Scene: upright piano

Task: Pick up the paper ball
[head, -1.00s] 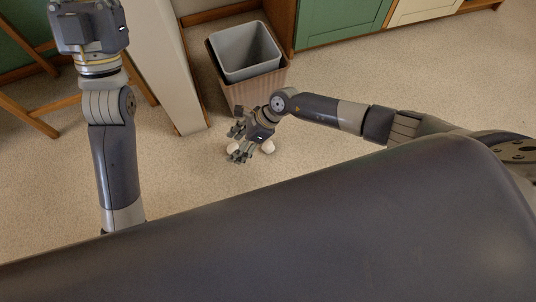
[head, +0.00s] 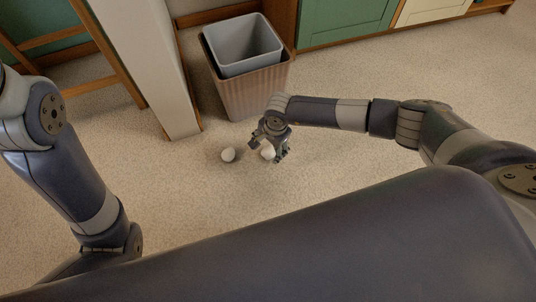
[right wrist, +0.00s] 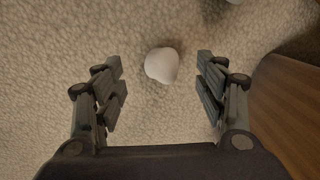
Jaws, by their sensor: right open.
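Two white crumpled paper balls lie on the pale speckled floor. One paper ball (head: 268,152) is at my right gripper (head: 267,150), partly hidden by its fingers. The other paper ball (head: 228,155) lies a little to the left, clear of the gripper. In the right wrist view, a white ball (right wrist: 161,65) shows centred between the open fingers of my right gripper (right wrist: 160,63), with visible space on both sides. Part of another white thing shows at the top edge there. My left arm is at the left of the head view; its gripper is out of frame.
A brown ribbed bin (head: 254,94) with a grey liner (head: 244,46) stands just behind the balls. A pale upright panel (head: 157,70) and wooden chair legs are at the left. Green cabinets (head: 345,20) stand at the back. Floor around the balls is clear.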

